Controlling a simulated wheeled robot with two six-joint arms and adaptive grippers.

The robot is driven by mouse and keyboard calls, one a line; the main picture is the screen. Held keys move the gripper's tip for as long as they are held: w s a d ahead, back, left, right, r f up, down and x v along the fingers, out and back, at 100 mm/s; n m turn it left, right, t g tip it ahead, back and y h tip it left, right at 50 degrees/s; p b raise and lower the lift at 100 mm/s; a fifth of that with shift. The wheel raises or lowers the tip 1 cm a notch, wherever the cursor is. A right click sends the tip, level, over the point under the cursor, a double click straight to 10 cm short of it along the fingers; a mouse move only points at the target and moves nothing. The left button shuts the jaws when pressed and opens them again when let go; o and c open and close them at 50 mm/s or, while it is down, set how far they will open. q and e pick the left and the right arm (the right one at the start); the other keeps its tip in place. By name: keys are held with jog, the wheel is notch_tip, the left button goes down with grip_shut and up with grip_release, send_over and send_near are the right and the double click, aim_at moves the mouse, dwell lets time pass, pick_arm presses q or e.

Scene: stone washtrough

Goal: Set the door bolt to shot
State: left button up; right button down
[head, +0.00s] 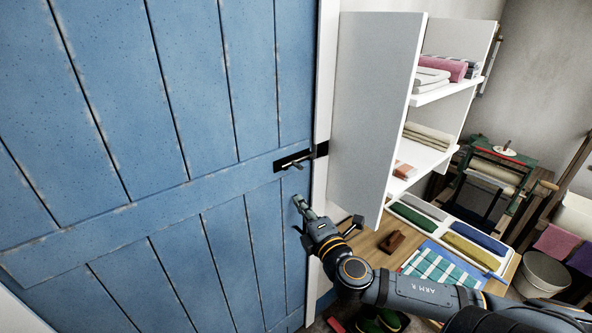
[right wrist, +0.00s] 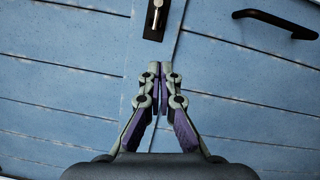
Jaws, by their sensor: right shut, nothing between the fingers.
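The blue door (head: 185,120) fills the left of the head view. Its black door bolt (head: 290,161) sits at the door's right edge, with a small metal knob sticking out. A dark keeper (head: 322,149) is beside it on the white frame. I cannot tell whether the bolt's rod reaches into the keeper. My right gripper (head: 298,202) is shut and empty, just below the bolt and apart from it. In the right wrist view the shut fingertips (right wrist: 157,68) point towards the bolt plate (right wrist: 154,30), which is cut by the top edge. My left gripper is not in view.
A black handle (right wrist: 277,23) is on the door in the right wrist view. A white shelf unit (head: 375,100) with folded cloths stands right of the door frame. Below it, a wooden table (head: 372,243) holds a brown block (head: 392,241) and a tray of cloths.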

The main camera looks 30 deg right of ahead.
jog(key=shift+a+r, duration=0.15)
jog(key=shift+r, duration=0.05)
jog(key=w+d+p, duration=0.1)
jog(key=w+d, duration=0.1)
jog(key=w, duration=0.3)
jog(key=w+d+r+p, duration=0.1)
jog(key=w+d, duration=0.2)
jog(key=w, duration=0.2)
jog(key=shift+d, duration=0.3)
jog(key=shift+w+a+r, duration=0.1)
